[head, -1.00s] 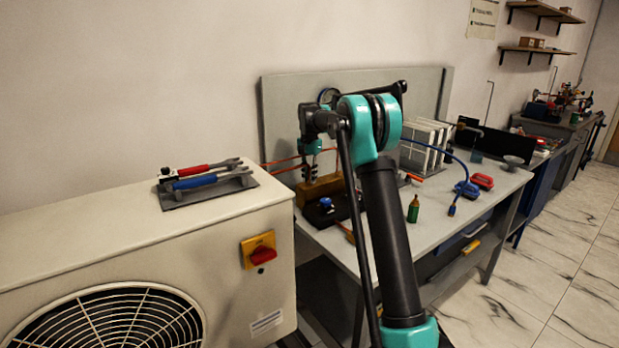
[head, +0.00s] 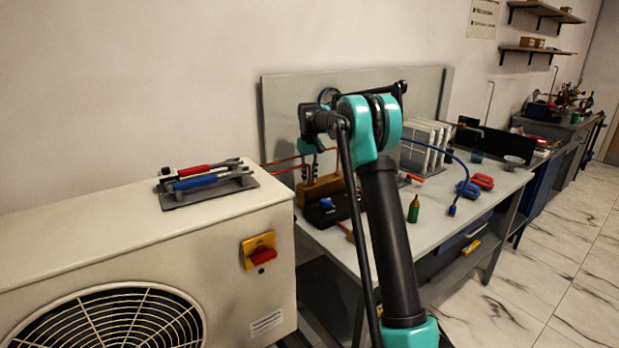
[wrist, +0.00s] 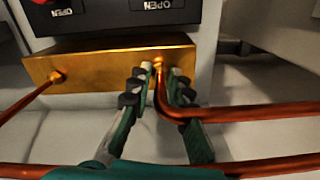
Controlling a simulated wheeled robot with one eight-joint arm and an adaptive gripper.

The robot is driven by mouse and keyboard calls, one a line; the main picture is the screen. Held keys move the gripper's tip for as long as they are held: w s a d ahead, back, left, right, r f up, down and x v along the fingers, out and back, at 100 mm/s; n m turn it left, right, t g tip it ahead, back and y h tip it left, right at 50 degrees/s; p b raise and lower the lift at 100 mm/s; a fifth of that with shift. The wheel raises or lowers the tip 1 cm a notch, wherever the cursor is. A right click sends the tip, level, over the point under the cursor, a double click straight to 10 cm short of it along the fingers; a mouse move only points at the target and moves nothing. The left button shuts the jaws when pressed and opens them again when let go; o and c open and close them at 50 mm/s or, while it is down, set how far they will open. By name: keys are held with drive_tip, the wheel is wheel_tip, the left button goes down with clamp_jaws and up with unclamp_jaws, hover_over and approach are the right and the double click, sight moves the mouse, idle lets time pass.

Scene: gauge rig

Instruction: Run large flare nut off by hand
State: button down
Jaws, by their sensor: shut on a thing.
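A brass block (wrist: 100,70) fills the upper part of the wrist view, with copper pipes running to it. At its right part, the large flare nut (wrist: 158,65) sits where a bent copper pipe (wrist: 235,113) meets the block. My gripper (wrist: 160,76) has its two fingers on either side of this fitting and is shut on it. The fingertips hide much of the nut, so its threads cannot be seen. A smaller fitting (wrist: 57,76) with its own pipe is at the left of the block.
A dark box with OPEN labels (wrist: 120,17) stands above the block in the wrist view. Wrenches with red and blue handles (head: 205,178) lie on the outdoor unit (head: 130,230). A green bottle (head: 413,209) and a blue hose (head: 437,154) are on the bench.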

drive_tip(key=shift+n, duration=1)
drive_tip(key=c, duration=1.4)
unclamp_jaws()
wheel_tip(320, 180, up, 12)
